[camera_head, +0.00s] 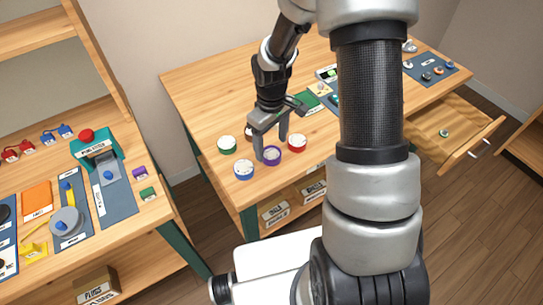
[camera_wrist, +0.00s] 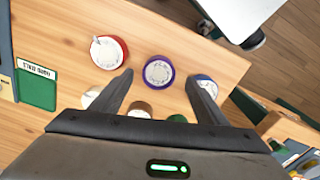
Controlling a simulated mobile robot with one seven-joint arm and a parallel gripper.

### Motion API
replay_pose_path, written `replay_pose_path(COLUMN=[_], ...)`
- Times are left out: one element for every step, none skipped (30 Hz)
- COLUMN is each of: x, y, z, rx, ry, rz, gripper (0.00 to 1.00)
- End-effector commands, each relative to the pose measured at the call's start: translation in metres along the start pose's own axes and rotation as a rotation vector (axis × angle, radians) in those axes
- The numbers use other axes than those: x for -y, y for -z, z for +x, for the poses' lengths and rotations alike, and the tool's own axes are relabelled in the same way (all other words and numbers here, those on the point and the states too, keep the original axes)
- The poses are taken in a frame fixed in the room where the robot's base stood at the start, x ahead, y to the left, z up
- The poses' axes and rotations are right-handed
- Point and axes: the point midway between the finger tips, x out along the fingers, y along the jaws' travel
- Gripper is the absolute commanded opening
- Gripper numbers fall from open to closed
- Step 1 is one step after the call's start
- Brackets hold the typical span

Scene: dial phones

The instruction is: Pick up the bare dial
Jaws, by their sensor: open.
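Several round dials with white faces and coloured rims stand on the table. The purple-rimmed dial (camera_head: 271,155) shows between the fingertips of my gripper (camera_head: 271,148), and in the wrist view this purple dial (camera_wrist: 158,72) lies between the open fingers (camera_wrist: 159,77). A red dial (camera_head: 297,142) is to its right, a blue dial (camera_head: 243,170) to its left and a green dial (camera_head: 227,144) farther left. A brown-rimmed dial (camera_wrist: 138,109) is partly hidden behind my gripper, as is a pale one (camera_wrist: 91,96). I cannot tell which dial is the bare one.
A dark mat with small parts (camera_head: 432,72) lies at the table's far right, above an open drawer (camera_head: 440,125). A green card (camera_wrist: 36,88) lies left of the dials in the wrist view. A second bench (camera_head: 150,215) with tools stands at the left.

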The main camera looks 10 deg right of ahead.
Motion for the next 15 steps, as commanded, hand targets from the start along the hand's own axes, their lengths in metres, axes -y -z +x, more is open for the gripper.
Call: replay_pose_path(x=[-0.001, -0.001, -0.002, -0.002, -0.002, -0.002, -0.002, -0.002, -0.002, -0.002, -0.002, -0.002, -0.002, -0.002, -0.002], y=[-0.003, -0.004, -0.003, -0.003, -0.003, -0.003, -0.003, -0.003, -0.003, -0.003, -0.002, -0.002, -0.002, -0.002, -0.002], z=[0.011, 0.015, 0.021, 0.025, 0.028, 0.031, 0.032, 0.033, 0.034, 0.034, 0.034, 0.034, 0.034, 0.034, 0.034], rx=[0.003, 0.003, 0.002, 0.002, 0.002, 0.002, 0.001, 0.001, 0.000, 0.000, -0.001, -0.001, -0.001, 0.000, 0.000], ry=[0.002, 0.003, 0.002, 0.001, 0.001, 0.001, 0.000, 0.000, -0.001, -0.001, -0.001, -0.001, -0.001, -0.001, -0.001], rz=[0.001, 0.001, 0.000, 0.000, -0.001, -0.001, -0.001, -0.001, 0.000, 0.000, 0.000, 0.000, 0.000, 0.000, 0.000], gripper=[0.68, 0.68, 0.68, 0.68, 0.68, 0.68, 0.68, 0.68, 0.68, 0.68, 0.68, 0.68, 0.68, 0.68, 0.66])
